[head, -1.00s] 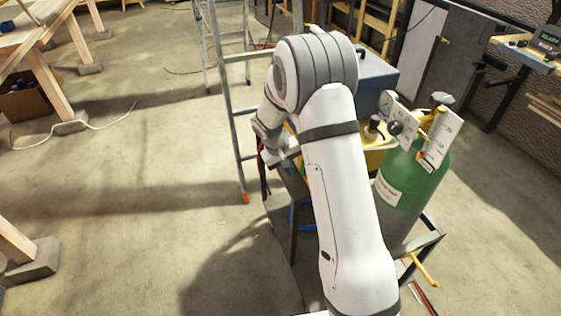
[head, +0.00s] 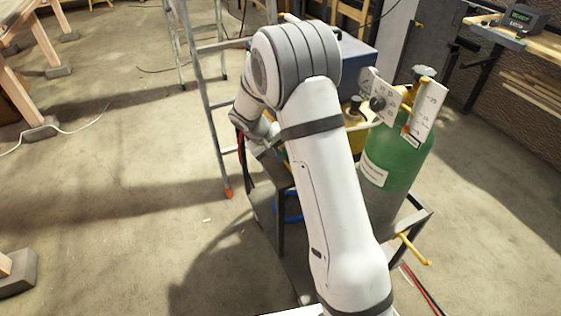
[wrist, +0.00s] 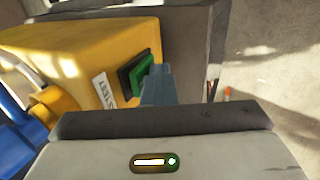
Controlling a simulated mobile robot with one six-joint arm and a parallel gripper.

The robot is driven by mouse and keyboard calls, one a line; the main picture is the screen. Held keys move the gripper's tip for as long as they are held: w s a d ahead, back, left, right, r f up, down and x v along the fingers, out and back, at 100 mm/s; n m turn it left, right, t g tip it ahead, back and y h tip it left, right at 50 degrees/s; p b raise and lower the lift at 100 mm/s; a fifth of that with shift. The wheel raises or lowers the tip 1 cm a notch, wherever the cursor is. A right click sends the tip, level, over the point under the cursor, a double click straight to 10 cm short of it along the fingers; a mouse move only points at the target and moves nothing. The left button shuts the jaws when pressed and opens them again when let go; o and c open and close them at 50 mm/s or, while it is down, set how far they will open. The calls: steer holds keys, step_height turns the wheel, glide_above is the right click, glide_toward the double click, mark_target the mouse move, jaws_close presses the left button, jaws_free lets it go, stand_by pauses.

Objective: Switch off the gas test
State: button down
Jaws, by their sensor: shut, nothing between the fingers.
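In the wrist view a yellow box (wrist: 85,55) carries a white label (wrist: 104,90), partly hidden, on which "TEST" seems to be readable. Beside the label is a green switch (wrist: 142,72) in a dark frame. My gripper (wrist: 158,72) is shut and empty, its fingertips right beside the switch's right edge. I cannot tell whether they touch it. The switch and my fingertips are hidden there.
White gauge plates (head: 425,105) stand on top of the cylinder. A dark cart frame (head: 425,217) with a yellow handle (head: 412,248) surrounds its foot. A metal ladder (head: 205,110) stands left of my arm. Blue parts (wrist: 18,125) lie left in the wrist view. The floor at left is largely open.

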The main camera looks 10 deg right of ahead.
steer(key=shift+d+p, duration=0.25)
steer(key=shift+p, duration=0.15)
steer(key=shift+r, duration=0.15)
steer(key=shift+r+p, duration=0.35)
steer(key=shift+r, duration=0.6)
steer(key=shift+w, duration=0.1)
steer(key=shift+a, duration=0.1)
